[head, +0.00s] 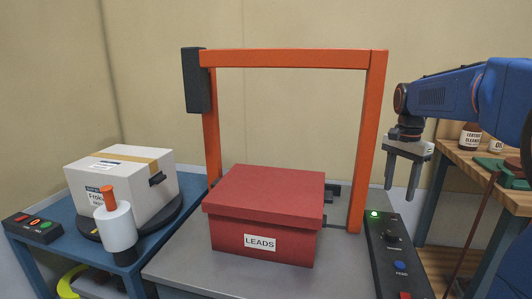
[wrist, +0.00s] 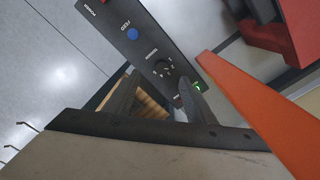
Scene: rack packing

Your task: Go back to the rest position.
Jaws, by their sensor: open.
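My gripper (head: 402,178) hangs from the blue arm at the right in the head view, fingers pointing down. It is open and empty, above the dark control panel and just right of the orange frame. In the wrist view, the gripper body fills the bottom and one finger (wrist: 190,100) shows near the panel. The red lidded box (head: 263,213) labelled LEADS stands on the grey table under the orange frame (head: 372,130), apart from my gripper. The control panel (head: 398,255) has a lit green light, a knob and a blue button; it also shows in the wrist view (wrist: 135,45).
A white carton (head: 150,185) sits on a dark turntable on a blue table at the left, with a white bottle-like roll (head: 116,228) in front. A wooden bench (head: 450,160) with bottles stands right of my gripper. The orange post is close on its left.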

